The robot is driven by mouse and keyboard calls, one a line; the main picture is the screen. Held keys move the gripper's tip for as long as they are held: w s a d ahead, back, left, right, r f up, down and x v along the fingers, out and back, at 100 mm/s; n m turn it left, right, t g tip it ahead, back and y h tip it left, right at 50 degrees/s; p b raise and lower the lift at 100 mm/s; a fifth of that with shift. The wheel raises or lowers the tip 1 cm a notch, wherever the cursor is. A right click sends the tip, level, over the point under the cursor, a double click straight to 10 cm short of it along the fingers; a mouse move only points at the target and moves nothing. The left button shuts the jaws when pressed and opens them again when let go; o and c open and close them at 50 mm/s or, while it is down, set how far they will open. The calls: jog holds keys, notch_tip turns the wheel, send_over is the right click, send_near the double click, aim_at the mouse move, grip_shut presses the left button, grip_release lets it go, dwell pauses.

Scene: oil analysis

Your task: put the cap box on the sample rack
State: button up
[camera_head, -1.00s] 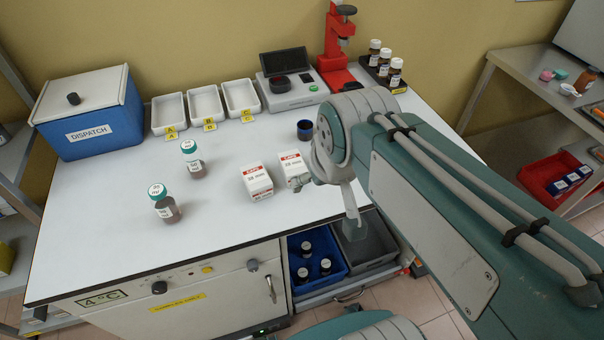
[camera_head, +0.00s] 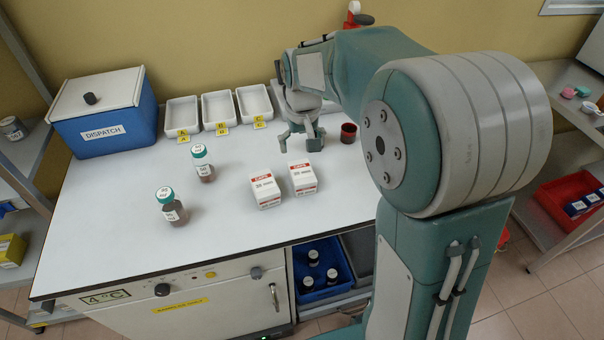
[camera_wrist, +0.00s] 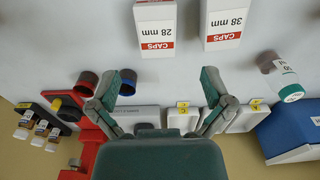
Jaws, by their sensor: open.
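Two white cap boxes with red CAPS labels stand side by side on the white bench. In the head view they are the left box (camera_head: 266,190) and the right box (camera_head: 302,179). The wrist view reads 28 mm on one box (camera_wrist: 155,25) and 38 mm on the other (camera_wrist: 222,22). My gripper (camera_head: 300,140) is open and empty, just behind the boxes and apart from them; its spread fingers also show in the wrist view (camera_wrist: 160,80). A black rack with several small bottles (camera_wrist: 45,122) shows at the left of the wrist view; my arm hides it in the head view.
Two teal-capped bottles (camera_head: 172,208) (camera_head: 203,165) stand left of the boxes. Three white trays (camera_head: 220,108) and a blue DISPATCH box (camera_head: 103,115) line the back. A dark red cup (camera_head: 348,133) and a blue cup (camera_wrist: 128,82) stand near my gripper. The front left bench is clear.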

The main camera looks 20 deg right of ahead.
aim_at(302, 171)
jog(key=w+f, duration=0.2)
jog(key=f, duration=0.1)
jog(key=shift+w+d+g, duration=0.1)
jog(key=shift+w+g, duration=0.2)
jog(key=shift+f, duration=0.2)
jog(key=f, duration=1)
jog(key=shift+s+d+f, duration=0.15)
jog(key=shift+d+f, duration=0.05)
jog(key=shift+c, duration=0.3)
